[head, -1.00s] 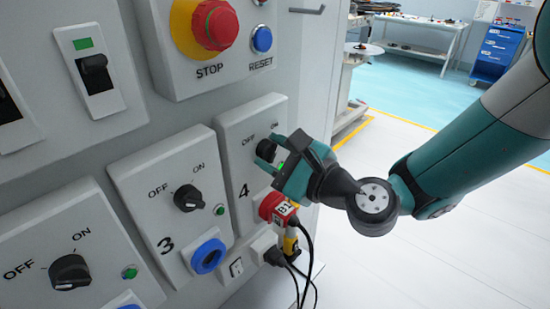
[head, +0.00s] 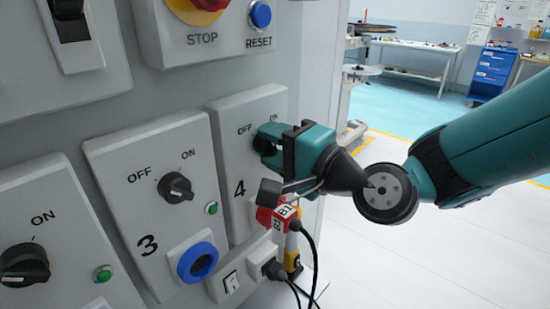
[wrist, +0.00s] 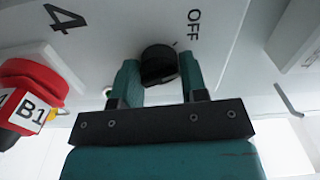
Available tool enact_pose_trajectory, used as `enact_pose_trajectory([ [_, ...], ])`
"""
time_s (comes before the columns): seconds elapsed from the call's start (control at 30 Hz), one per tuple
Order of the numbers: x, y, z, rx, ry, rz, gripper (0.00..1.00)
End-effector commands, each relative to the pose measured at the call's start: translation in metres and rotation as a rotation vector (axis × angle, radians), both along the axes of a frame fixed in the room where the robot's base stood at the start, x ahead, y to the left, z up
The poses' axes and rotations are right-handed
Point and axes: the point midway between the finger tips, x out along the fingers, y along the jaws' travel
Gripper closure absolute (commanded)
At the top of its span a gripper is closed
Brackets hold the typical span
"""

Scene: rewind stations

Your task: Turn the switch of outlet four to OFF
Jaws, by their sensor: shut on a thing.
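The outlet four panel (head: 226,123) stands at the right end of the row, marked 4, with OFF and ON lettered above its switch. Its black rotary switch (wrist: 159,66) sits between the two teal fingers of my gripper (wrist: 160,80) in the wrist view. My gripper (head: 266,143) is shut on this switch and hides most of it in the head view. The knob's pointer direction cannot be made out. A red plug marked B1 (head: 283,217) is in the lower part of panel 4; it also shows in the wrist view (wrist: 30,95).
Outlet three's panel (head: 122,160) is to the left, with its own black switch (head: 176,187), green lamp and blue socket (head: 197,262). Above are the blue RESET button (head: 260,14) and the red STOP button. Black cables (head: 311,255) hang below panel 4. The floor at right is open.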

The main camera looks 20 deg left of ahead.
Motion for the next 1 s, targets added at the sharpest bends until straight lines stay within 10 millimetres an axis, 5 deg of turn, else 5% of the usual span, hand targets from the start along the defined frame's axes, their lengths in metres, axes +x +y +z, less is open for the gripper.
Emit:
enact_pose_trajectory([
  [0.5,-0.0015,0.0004,-0.0025,-0.129,-0.305,0.004,0.84],
  [1.0,-0.0016,0.0005,-0.0006,-0.154,-0.36,0.005,0.84],
])
